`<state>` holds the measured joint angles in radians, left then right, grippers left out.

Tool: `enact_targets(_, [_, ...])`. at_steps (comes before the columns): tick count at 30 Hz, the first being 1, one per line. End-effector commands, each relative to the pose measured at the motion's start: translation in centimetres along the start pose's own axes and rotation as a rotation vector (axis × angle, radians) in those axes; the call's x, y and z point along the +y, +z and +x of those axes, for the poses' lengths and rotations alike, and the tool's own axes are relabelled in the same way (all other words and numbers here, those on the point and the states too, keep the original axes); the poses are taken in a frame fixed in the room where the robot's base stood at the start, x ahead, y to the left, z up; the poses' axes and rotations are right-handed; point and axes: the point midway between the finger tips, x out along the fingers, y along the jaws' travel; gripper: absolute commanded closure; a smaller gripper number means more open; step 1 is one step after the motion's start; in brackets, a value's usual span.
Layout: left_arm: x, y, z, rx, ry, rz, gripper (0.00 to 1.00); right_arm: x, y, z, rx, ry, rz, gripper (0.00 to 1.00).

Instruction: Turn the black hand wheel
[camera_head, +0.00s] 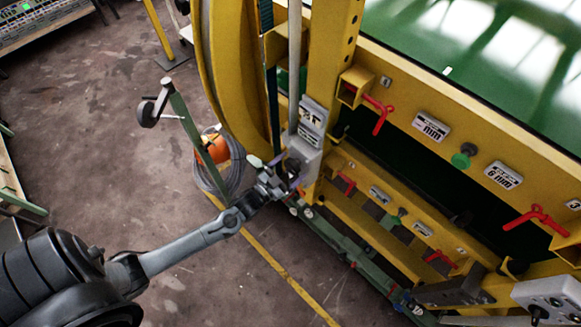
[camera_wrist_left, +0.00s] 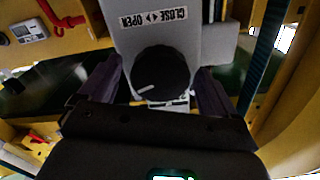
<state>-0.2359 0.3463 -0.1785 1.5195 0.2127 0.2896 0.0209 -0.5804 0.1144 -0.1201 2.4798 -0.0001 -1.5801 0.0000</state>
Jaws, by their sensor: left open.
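The black hand wheel (camera_wrist_left: 160,72) is a round knob with a pale mark. It sits on a grey box (camera_wrist_left: 153,35) under a label reading CLOSE and OPEN. In the left wrist view my left gripper (camera_wrist_left: 158,82) is open, with one dark purple finger on each side of the wheel; I cannot tell whether they touch it. In the head view my left gripper (camera_head: 294,180) is at the grey box (camera_head: 310,128) on the yellow frame, and I cannot make out the wheel there. My right gripper is not in view.
The yellow machine frame (camera_head: 446,92) carries red handles (camera_head: 379,113) and green knobs (camera_head: 461,158). A green post (camera_head: 190,125) with a black round part stands left of the gripper, near an orange object (camera_head: 217,149) and coiled cable. The floor (camera_head: 80,130) at left is open.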

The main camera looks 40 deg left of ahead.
Motion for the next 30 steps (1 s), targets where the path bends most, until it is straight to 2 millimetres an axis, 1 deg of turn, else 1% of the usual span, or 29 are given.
enact_targets(5, [0.1,0.1,-2.2,-0.002,0.002,0.000,0.09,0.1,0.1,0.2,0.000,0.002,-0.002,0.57])
enact_targets(12, [0.1,0.2,-6.3,-0.003,0.001,0.000,0.09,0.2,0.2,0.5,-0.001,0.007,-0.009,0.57])
enact_targets(18, [0.0,0.1,-9.0,-0.001,0.001,0.001,0.09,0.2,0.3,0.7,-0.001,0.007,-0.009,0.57])
enact_targets(24, [0.0,0.0,-10.2,0.000,0.000,0.001,0.09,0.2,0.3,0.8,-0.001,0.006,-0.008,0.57])
enact_targets(30, [0.0,0.0,-10.4,0.001,0.000,0.001,0.09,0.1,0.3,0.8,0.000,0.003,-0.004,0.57])
